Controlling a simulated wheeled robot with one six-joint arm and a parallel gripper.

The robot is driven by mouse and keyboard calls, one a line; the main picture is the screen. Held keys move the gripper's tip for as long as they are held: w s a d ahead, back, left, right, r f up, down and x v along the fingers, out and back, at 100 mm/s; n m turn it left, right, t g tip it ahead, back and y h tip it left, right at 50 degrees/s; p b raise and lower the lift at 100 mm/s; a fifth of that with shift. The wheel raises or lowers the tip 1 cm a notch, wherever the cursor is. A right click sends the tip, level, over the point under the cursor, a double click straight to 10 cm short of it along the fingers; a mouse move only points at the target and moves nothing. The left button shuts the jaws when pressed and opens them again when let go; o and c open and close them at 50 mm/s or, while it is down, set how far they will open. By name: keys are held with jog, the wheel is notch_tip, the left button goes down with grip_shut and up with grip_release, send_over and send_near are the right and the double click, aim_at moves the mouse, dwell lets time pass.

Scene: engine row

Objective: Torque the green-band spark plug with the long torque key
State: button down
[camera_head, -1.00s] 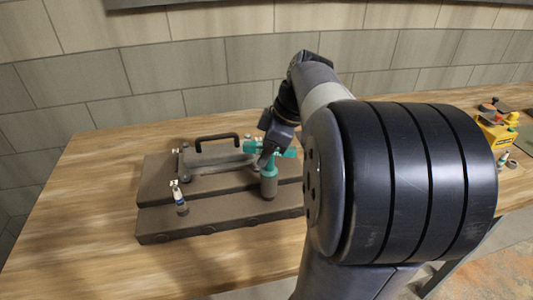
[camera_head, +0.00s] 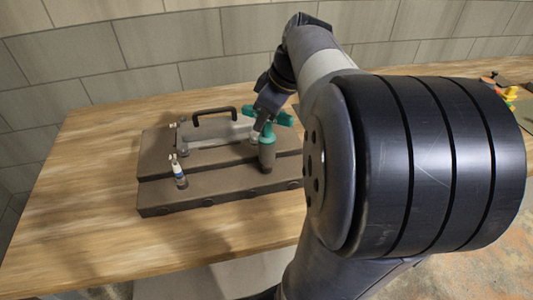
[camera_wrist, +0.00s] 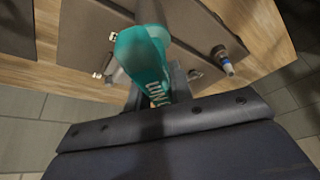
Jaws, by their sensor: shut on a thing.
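The teal torque key (camera_head: 267,152) stands upright on the right part of the brown engine block (camera_head: 215,190). Its lower end meets the block top. My gripper (camera_head: 263,124) is shut on its crossbar handle. The teal handle also shows large in the wrist view (camera_wrist: 143,58), with white lettering, between my jaws. A spark plug with a blue band (camera_head: 179,174) stands tilted in the block's left part, and shows in the wrist view (camera_wrist: 226,64). I see no green-band plug; whatever is under the key is hidden.
A black carry handle (camera_head: 213,113) arches over a grey raised cover (camera_head: 215,133) at the block's back. The bench top (camera_head: 90,200) is clear to the left and front. A yellow and red item (camera_head: 509,95) sits at the far right, partly behind my arm.

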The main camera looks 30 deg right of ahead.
jog(key=shift+r+p, duration=3.45)
jog(key=shift+r, duration=1.3)
jog(key=shift+f, duration=0.1)
